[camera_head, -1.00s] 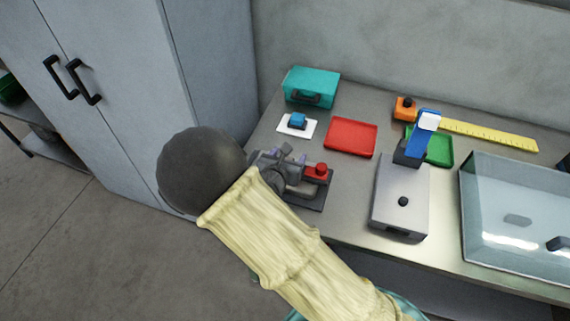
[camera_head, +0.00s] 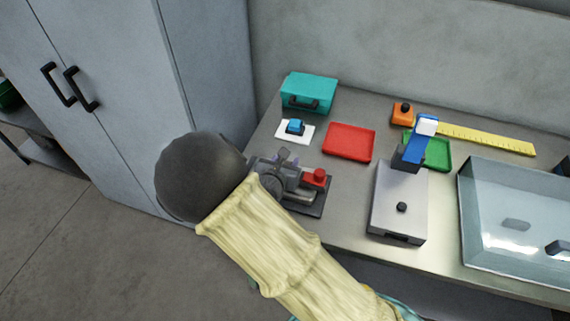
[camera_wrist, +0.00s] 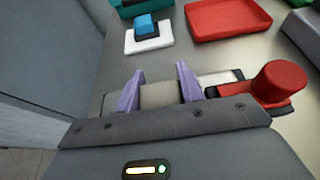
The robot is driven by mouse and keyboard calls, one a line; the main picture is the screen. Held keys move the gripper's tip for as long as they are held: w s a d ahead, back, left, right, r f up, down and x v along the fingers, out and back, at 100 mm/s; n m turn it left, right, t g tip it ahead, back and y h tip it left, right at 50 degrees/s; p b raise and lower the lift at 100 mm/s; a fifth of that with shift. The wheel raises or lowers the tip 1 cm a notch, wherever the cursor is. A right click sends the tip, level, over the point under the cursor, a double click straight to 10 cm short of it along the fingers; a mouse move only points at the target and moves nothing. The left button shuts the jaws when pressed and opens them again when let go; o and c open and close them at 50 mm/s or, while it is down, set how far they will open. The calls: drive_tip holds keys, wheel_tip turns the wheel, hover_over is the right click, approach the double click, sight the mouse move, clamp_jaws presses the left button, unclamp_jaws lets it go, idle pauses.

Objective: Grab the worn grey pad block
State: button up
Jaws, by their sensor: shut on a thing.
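The worn grey pad block (camera_wrist: 161,94) is in the wrist view, between the two purple fingers of my gripper (camera_wrist: 160,90). My gripper is shut on it, one finger on each side. The block's lower part is hidden behind the gripper body. In the head view my gripper (camera_head: 283,160) is at the dark device (camera_head: 315,208) with the red knob (camera_head: 319,176), near the left end of the bench. The block cannot be made out clearly there. I cannot tell whether it is clear of the device.
A blue block (camera_head: 295,127) on a white pad, a red tray (camera_head: 349,142) and a teal case (camera_head: 309,92) stand behind the device. A grey machine with a blue arm (camera_head: 400,205) is to the right. A tall grey cabinet (camera_head: 130,90) borders the left.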

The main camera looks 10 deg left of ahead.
wheel_tip(320, 180, up, 10)
drive_tip(key=shift+f, duration=0.2)
drive_tip(key=shift+s, duration=0.1)
idle(0.3)
drive_tip(key=shift+f, duration=0.1)
